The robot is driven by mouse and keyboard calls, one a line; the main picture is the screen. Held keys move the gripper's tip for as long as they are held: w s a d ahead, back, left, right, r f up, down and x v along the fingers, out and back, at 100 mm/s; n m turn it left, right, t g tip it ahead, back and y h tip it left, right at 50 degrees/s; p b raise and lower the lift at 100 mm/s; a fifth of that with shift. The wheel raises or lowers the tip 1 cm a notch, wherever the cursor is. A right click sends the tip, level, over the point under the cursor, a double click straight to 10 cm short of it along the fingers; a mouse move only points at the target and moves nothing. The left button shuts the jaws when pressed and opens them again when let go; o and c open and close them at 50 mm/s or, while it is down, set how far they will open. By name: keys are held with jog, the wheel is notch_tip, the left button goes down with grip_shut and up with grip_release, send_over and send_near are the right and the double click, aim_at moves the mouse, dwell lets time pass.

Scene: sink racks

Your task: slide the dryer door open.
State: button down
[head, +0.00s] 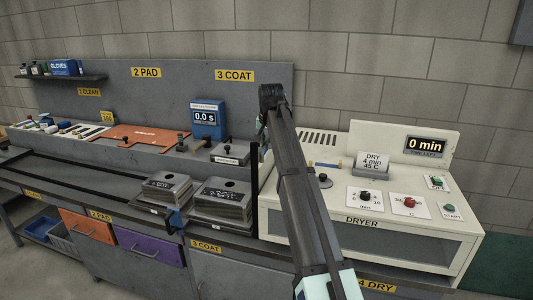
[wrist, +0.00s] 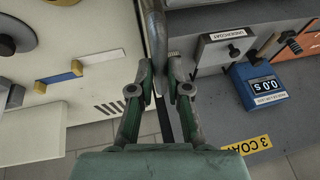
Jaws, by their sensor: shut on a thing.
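The dryer (head: 450,215) is a cream cabinet at the right of the head view, with a dark window strip (head: 350,240) along its front under the DRYER label. Its cream body (wrist: 95,25) also shows at the left of the wrist view. My gripper (wrist: 160,75) is shut on a grey bar (wrist: 153,22) that runs up between its fingers, beside the dryer's edge. I cannot tell for certain whether this bar belongs to the dryer door. In the head view my arm crosses the dryer's left part and hides the fingertips.
Left of the dryer are the undercoat box (wrist: 218,45), the blue timer (head: 208,118) and stacked grey blocks (head: 222,198). A dark upright bar (head: 254,180) stands at the dryer's left edge. The dryer top carries a dark knob (head: 366,196) and a red knob (head: 410,202).

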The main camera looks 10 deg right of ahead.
notch_tip(320, 180, up, 10)
jog(key=p, duration=0.1)
jog(key=shift+p, duration=0.35)
jog(key=c, duration=1.1)
grip_release()
jog(key=shift+c, duration=0.2)
jog(key=shift+r, duration=0.1)
jog(key=v, duration=1.2)
